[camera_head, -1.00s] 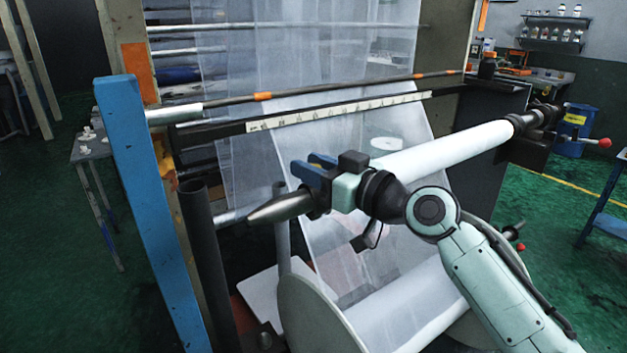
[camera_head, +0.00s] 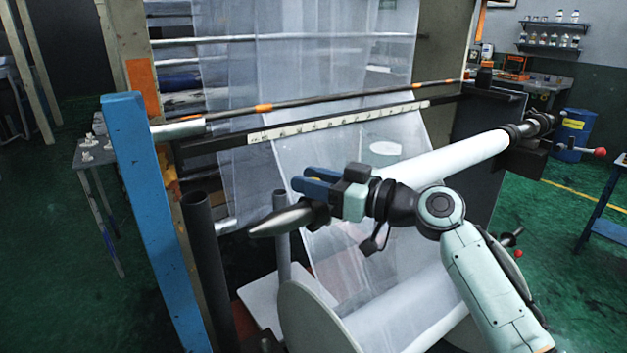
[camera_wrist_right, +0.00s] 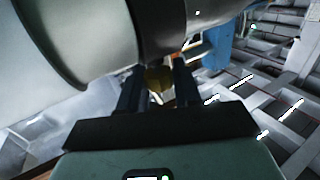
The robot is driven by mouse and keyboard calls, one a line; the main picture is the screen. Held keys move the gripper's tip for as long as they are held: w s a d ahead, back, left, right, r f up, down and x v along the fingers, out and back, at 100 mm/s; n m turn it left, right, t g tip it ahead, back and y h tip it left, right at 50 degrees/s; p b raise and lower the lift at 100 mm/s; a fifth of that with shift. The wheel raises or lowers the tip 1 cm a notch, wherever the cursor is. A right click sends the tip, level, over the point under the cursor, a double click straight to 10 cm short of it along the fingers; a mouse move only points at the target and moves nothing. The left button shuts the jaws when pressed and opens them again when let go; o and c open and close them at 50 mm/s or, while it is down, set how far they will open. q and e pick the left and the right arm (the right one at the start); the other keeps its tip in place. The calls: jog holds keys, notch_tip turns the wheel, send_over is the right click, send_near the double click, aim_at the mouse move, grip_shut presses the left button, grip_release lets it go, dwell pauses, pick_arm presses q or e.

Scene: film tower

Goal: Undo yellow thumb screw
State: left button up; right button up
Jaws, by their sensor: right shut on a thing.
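The yellow thumb screw (camera_wrist_right: 158,78) shows dark and small in the right wrist view, between my fingertips and under a dark collar on the shaft. My right gripper (camera_head: 308,183) is at the near end of the shaft, behind its pointed metal tip (camera_head: 282,220). It also shows in the right wrist view (camera_wrist_right: 158,88), with its two dark fingers shut on the thumb screw. In the head view the screw is hidden behind the gripper and shaft. How far the screw is turned cannot be told. My left gripper is not in view.
A white roll (camera_head: 450,155) sits on the shaft beyond my gripper. A blue post (camera_head: 150,220) and a dark upright tube (camera_head: 205,260) stand to the left. Clear film (camera_head: 345,190) hangs behind. A larger film roll (camera_head: 400,315) lies below.

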jog(key=o, duration=0.9)
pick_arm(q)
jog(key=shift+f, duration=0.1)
pick_arm(e)
jog(key=shift+o, duration=0.2)
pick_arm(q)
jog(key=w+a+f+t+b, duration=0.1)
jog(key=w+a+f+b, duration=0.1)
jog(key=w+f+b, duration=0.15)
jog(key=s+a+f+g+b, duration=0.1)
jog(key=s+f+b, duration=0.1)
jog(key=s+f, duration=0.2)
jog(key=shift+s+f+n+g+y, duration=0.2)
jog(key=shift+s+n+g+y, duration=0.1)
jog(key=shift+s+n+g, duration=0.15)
pick_arm(e)
jog(key=v, duration=1.3)
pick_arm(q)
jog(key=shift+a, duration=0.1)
pick_arm(e)
jog(key=shift+s+d, duration=0.1)
